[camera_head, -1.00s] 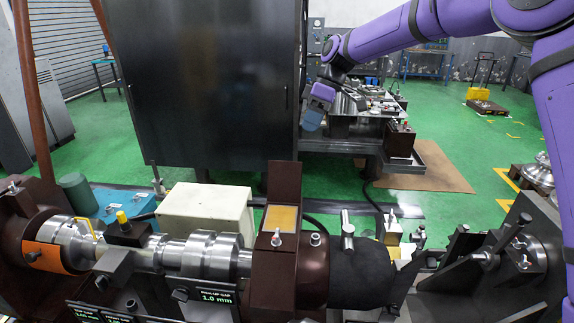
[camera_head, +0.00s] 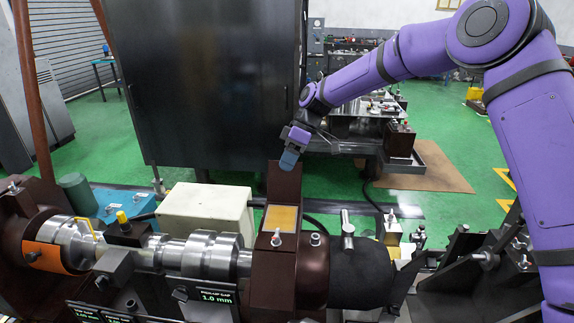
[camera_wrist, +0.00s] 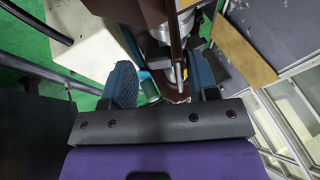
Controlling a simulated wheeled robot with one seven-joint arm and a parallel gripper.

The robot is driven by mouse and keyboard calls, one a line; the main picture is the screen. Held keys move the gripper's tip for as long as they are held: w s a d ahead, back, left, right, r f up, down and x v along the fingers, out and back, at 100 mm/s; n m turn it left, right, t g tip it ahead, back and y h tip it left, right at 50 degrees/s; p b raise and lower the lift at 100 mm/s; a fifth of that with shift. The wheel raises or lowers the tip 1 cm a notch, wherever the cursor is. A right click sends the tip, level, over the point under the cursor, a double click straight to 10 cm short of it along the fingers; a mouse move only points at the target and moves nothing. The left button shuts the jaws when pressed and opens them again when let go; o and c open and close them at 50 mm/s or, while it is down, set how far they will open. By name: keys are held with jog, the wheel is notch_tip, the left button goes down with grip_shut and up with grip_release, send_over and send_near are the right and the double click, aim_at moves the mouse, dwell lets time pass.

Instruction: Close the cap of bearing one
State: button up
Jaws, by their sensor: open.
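A brown bearing housing (camera_head: 262,268) stands in the middle of the shaft line in the head view. Its cap (camera_head: 284,188) stands upright, hinged open, above a yellow-orange pad (camera_head: 281,218). No label shows which bearing is number one. My gripper (camera_head: 289,160) overlaps the cap's top edge in the head view; I cannot tell whether they touch. In the wrist view its two blue fingers are spread (camera_wrist: 162,78), with brown and bright metal parts of the fixture (camera_wrist: 172,22) seen between and beyond them. Nothing is held.
A steel shaft (camera_head: 205,252) runs left from the housing. A dark cylinder (camera_head: 360,275) and an upright handle (camera_head: 347,228) are on its right. A cream box (camera_head: 207,212) sits behind the shaft. A tall dark cabinet (camera_head: 205,90) stands further back.

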jog(key=shift+s+a+f, duration=0.15)
jog(key=shift+a+f, duration=0.05)
jog(key=shift+f, duration=0.3)
grip_shut()
jog(key=shift+r, duration=0.1)
